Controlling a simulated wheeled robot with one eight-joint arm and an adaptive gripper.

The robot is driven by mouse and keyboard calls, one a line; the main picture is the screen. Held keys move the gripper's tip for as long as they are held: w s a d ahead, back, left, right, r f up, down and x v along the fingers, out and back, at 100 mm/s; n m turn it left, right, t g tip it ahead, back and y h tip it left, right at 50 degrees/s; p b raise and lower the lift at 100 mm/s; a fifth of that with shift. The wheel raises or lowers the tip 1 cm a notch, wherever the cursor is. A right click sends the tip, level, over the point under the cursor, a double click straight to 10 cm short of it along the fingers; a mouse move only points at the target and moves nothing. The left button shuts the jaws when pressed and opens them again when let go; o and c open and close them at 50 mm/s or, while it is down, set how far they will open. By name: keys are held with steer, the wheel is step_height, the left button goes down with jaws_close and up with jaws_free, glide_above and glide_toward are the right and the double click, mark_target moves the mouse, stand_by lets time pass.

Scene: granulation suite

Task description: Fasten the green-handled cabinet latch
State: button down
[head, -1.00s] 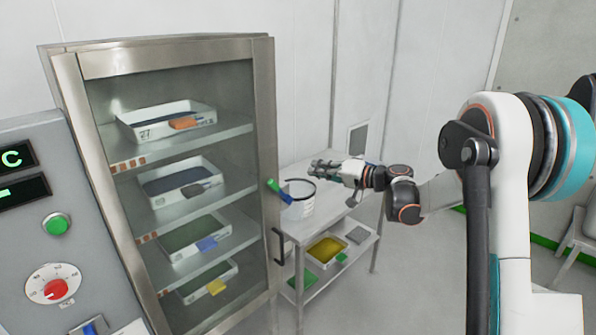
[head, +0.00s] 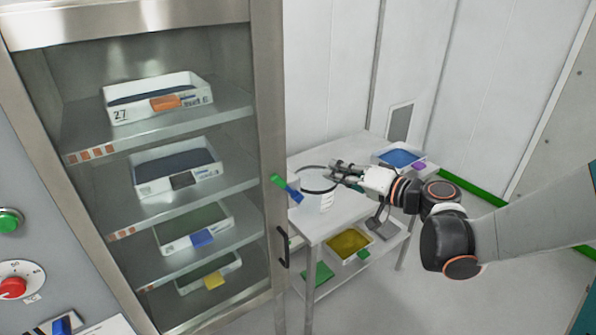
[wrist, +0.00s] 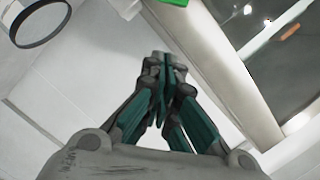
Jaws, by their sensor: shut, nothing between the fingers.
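A green piece (wrist: 172,2), likely the latch handle, is cut off at the top edge there.
A white vessel with a dark rim (head: 318,190) stands on the steel side table (head: 320,232), close below my gripper. A blue tray (head: 398,158) is at the table's back. A black door handle (head: 283,247) sticks out below the latch. Trays fill the cabinet shelves.

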mark_target(283, 171)
steer(key=shift+w+a+f+b, duration=0.6)
steer(key=shift+w+a, duration=0.25)
steer(key=shift+a, duration=0.75)
steer(key=shift+w+a+f+b, duration=0.45)
steer(key=shift+w+a+f, duration=0.35)
steer(key=shift+a, duration=0.85)
steer(key=shift+w+a+f+b, duration=0.5)
steer(key=shift+w+a, duration=0.45)
steer(key=shift+a, duration=0.65)
steer(key=shift+s+a, duration=0.1)
steer(key=shift+s+a+f+n, duration=0.1)
steer(key=shift+a+n, duration=0.1)
steer(key=shift+n, duration=0.1)
